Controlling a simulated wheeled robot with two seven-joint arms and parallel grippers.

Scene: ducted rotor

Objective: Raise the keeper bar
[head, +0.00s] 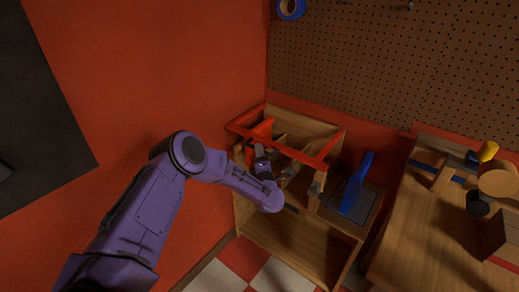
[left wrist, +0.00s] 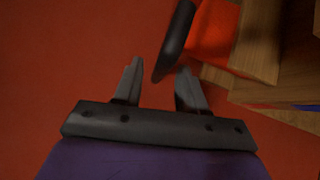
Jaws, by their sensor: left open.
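A red bar (head: 275,148) runs along the front top of an open wooden cabinet, with a red side arm at its right end; I take it to be the keeper bar. It looks lowered and roughly level. My left gripper (head: 261,150) is at the cabinet's left part, close to the bar, partly hidden by my own wrist. In the left wrist view the jaws (left wrist: 160,82) are open and empty. A dark, round-ended bar (left wrist: 176,40) lies just past the fingertips, nearer the right finger; contact cannot be told. My right gripper is not in view.
The wooden cabinet (head: 290,240) stands against the red wall. A blue upright piece (head: 356,185) stands on a dark plate at its right. A wooden bench (head: 425,235) with several parts is further right. A pegboard (head: 400,70) hangs behind. Wooden blocks (left wrist: 257,40) crowd the wrist view's right.

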